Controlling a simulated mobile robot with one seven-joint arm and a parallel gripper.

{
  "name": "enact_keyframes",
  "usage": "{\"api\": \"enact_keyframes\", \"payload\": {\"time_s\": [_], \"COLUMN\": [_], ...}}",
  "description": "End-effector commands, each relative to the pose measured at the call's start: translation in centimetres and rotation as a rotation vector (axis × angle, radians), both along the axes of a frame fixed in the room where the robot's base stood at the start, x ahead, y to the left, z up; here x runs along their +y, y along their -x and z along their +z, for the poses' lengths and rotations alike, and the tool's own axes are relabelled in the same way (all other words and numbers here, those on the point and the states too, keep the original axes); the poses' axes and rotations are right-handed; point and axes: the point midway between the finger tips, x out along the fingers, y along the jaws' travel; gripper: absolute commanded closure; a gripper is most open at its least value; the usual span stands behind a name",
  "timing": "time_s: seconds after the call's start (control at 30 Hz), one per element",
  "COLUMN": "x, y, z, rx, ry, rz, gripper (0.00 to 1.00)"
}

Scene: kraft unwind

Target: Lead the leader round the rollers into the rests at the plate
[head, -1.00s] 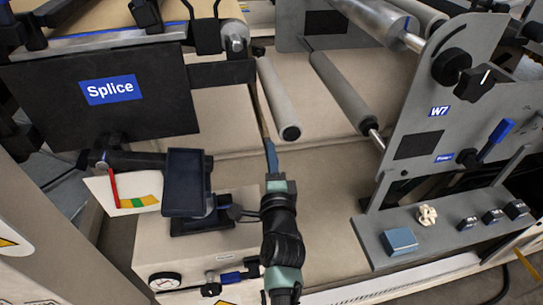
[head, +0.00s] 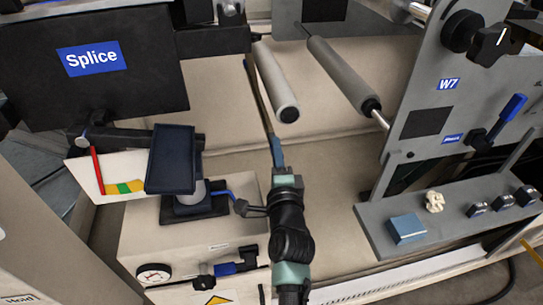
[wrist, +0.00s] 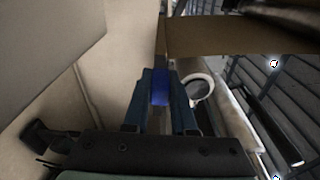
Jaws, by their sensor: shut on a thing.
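My gripper (head: 277,150) points away from me, its blue fingers shut on the end of the leader. The leader (head: 258,95) is a narrow brown strip seen edge-on, running up and back beside the left grey roller (head: 275,80). In the wrist view a blue piece (wrist: 160,85) sits between the fingertips, with brown material (wrist: 225,35) beyond. My fingertips are just in front of that roller's dark near end, apart from it in the picture. A second grey roller (head: 342,75) lies to the right. The dark plate marked Splice (head: 150,85) is at upper left. I cannot make out the rests.
A dark box on a stand (head: 172,160) is close left of my gripper, beside a coloured gauge card (head: 120,175). The grey W7 side panel (head: 420,165) and its shelf with a blue block (head: 407,229) stand right. The beige space between is open.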

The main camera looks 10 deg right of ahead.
Motion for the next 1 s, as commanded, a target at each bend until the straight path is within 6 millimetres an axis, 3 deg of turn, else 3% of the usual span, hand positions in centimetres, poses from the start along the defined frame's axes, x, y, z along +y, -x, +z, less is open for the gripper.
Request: {"api": "enact_keyframes", "payload": {"time_s": [0.37,1.0], "x": [-0.7,-7.7], "y": [0.0,0.0], "z": [-0.1,-0.2], "rx": [-0.005,-0.004], "ry": [0.001,-0.001], "rz": [-0.003,-0.003], "gripper": [1.00,1.00]}}
